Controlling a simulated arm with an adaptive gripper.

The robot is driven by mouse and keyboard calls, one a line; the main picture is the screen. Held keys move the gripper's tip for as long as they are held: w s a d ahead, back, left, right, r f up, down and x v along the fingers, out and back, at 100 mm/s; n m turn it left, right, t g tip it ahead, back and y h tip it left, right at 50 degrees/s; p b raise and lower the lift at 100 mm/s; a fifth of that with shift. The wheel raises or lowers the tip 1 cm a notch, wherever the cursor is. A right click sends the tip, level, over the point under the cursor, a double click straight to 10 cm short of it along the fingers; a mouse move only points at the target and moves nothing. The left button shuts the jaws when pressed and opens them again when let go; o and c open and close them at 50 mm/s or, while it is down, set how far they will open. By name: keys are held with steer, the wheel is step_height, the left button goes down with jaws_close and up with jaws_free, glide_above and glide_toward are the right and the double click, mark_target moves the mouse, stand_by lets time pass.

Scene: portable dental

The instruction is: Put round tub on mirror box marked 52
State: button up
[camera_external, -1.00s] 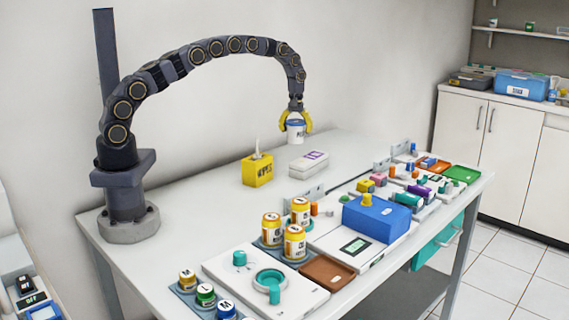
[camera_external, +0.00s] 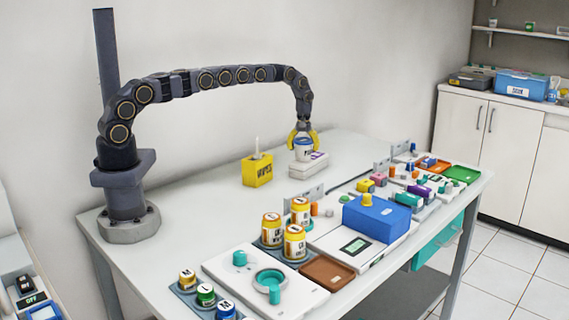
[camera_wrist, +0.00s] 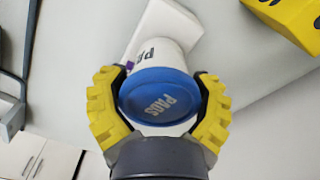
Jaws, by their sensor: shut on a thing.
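The round tub (camera_external: 303,150) is white with a blue lid and dark lettering. My gripper (camera_external: 303,138) is shut on it, with the yellow fingers on either side near the lid. In the wrist view the tub (camera_wrist: 160,58) has its blue lid marked PADS toward the camera, between the yellow fingers of my gripper (camera_wrist: 160,100). The mirror box (camera_external: 312,170) is a low white box with a purple label, right under the tub. The tub covers part of its top. I cannot tell whether the tub touches it, and the box's number is unreadable.
A yellow wipes box (camera_external: 257,170) stands to the left of the mirror box. Yellow-lidded jars (camera_external: 295,243), a blue box (camera_external: 375,220) and a brown tray (camera_external: 327,271) are nearer the front. The table between the arm base and the wipes box is clear.

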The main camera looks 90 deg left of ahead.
mark_target(303, 140)
steer(key=o, duration=1.1)
step_height(303, 140, up, 12)
steer(key=shift+r, duration=0.1)
